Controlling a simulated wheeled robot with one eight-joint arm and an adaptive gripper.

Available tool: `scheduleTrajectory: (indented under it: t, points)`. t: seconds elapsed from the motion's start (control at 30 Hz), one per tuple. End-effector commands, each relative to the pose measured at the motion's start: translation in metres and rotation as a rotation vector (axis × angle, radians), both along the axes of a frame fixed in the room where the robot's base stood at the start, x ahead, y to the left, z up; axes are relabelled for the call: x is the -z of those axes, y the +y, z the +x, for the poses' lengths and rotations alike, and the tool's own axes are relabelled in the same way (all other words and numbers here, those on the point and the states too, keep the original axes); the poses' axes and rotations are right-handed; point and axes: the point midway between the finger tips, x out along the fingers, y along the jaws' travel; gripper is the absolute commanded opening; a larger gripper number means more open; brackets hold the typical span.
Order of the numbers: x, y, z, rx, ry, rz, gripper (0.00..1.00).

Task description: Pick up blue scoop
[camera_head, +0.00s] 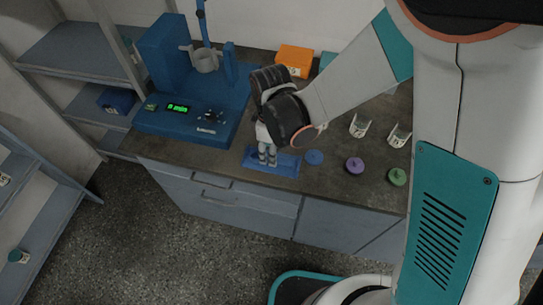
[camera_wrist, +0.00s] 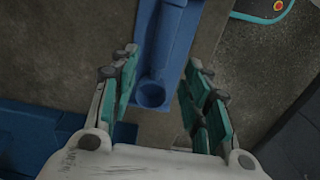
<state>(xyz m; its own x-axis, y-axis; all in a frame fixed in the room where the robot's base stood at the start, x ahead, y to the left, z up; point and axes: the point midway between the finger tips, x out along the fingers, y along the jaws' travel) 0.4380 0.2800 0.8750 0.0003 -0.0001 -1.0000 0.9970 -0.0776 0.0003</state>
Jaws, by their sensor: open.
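The blue scoop (camera_wrist: 152,94) lies in a blue tray (camera_wrist: 188,38), its round bowl nearest my wrist and its handle running away towards the top of the wrist view. My gripper (camera_wrist: 160,60) is open above it, with one finger on each side of the tray and scoop. No grip on the scoop shows. In the head view my gripper (camera_head: 267,161) points down over the blue tray (camera_head: 290,164) at the counter's front edge. The scoop is hard to make out there, being small and partly behind the fingers.
The blue sieve shaker (camera_head: 170,123) with a green display stands left of my gripper. Right of the tray are blue (camera_head: 314,157), purple (camera_head: 355,165) and green (camera_head: 397,177) round items. Two white holders (camera_head: 359,126) and an orange box (camera_head: 295,58) stand farther back.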

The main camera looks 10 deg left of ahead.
Motion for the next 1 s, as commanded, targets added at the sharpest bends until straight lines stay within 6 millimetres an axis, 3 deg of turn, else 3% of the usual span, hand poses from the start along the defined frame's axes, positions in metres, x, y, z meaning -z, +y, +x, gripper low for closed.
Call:
scheduleTrajectory:
  t: [0.03, 0.2, 0.47, 0.67, 1.0]
  points:
    - [0.012, 0.000, 0.001, 0.001, 0.000, 0.000, 0.43]
    - [0.034, 0.000, 0.002, 0.001, 0.000, 0.000, 0.43]
    - [0.035, 0.000, 0.001, 0.001, 0.000, 0.000, 0.43]
    - [0.035, 0.000, 0.001, 0.001, 0.000, 0.000, 0.00]
    - [0.034, 0.000, 0.002, 0.001, 0.000, 0.000, 0.00]
